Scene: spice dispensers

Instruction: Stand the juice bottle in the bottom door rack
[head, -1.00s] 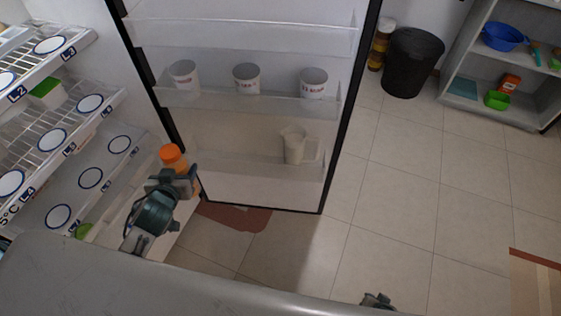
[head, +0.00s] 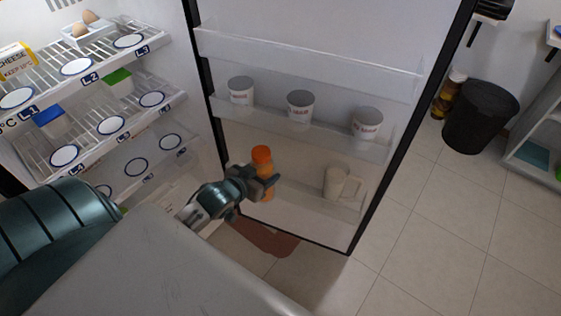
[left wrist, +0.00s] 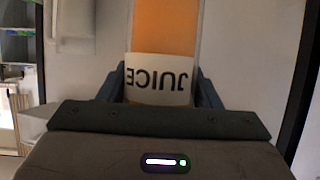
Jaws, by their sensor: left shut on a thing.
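The orange juice bottle (head: 262,160) is upright with an orange cap in the head view. My left gripper (head: 268,179) is shut around its middle. In the left wrist view the bottle (left wrist: 164,30) stands between the two fingers, its white JUICE label appearing upside down. The bottom door rack (head: 310,205) is a clear bin low on the open fridge door, and the bottle is in front of or over its left end. I cannot tell whether the bottle touches the rack. My right gripper is not in view.
A white pitcher (head: 341,184) stands in the right part of the bottom rack. Several lidded tubs, one a middle tub (head: 299,106), sit in the rack above. Fridge shelves (head: 110,125) are at left. The rack's middle looks free.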

